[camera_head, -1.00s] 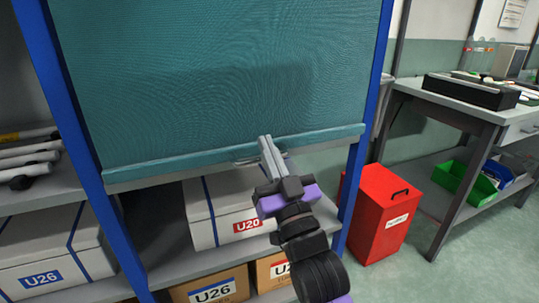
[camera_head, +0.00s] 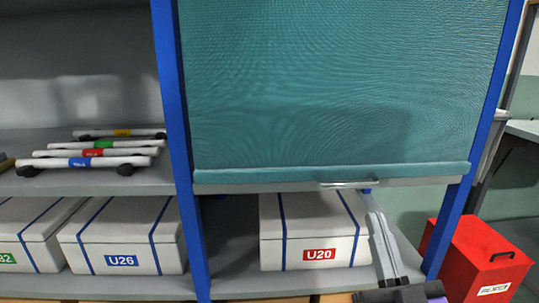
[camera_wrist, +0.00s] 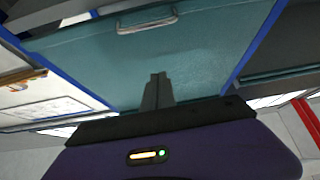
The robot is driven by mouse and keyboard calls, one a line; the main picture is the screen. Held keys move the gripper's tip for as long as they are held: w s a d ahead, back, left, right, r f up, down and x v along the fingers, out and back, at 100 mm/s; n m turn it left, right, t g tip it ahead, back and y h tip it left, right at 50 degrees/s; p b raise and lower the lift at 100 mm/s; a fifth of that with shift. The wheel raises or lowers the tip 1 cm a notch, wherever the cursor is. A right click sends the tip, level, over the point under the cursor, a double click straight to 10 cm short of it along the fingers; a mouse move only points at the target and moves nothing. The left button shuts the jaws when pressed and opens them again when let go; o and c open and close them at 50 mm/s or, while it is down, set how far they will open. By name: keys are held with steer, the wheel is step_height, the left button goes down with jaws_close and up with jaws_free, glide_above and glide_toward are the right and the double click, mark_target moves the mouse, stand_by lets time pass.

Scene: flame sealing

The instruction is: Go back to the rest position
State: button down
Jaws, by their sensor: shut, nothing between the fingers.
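My gripper (camera_head: 370,194) is at the lower right of the head view, its long grey fingers together and empty. It overlaps the right side of the U20 box in the picture. Its tips appear just below the right part of the metal handle (camera_head: 350,184) on the teal roller shutter (camera_head: 340,90); I cannot tell whether they touch the shutter. In the wrist view the closed fingertips (camera_wrist: 158,76) point at the teal shutter, with the handle (camera_wrist: 147,24) ahead and apart from them. The shutter hangs down between blue posts, and what is behind it is hidden.
Below the shutter, a white U20 box (camera_head: 310,240) stands on the shelf. A white U26 box (camera_head: 125,245) stands left of the blue post (camera_head: 178,130). Several white tubes (camera_head: 100,152) lie on the upper shelf. A red bin (camera_head: 478,260) stands at right.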

steer(key=s+d+f+g, duration=0.1)
steer(key=s+f+g, duration=0.4)
steer(key=s+f, duration=0.95)
steer(key=s+f+g, duration=0.5)
steer(key=s+f, duration=0.6)
steer(key=s, duration=0.7)
step_height(320, 180, up, 25)
steer(key=p, duration=2.5)
steer(key=shift+s+m, duration=0.2)
steer(key=shift+m, duration=0.2)
steer(key=shift+d+r, duration=0.1)
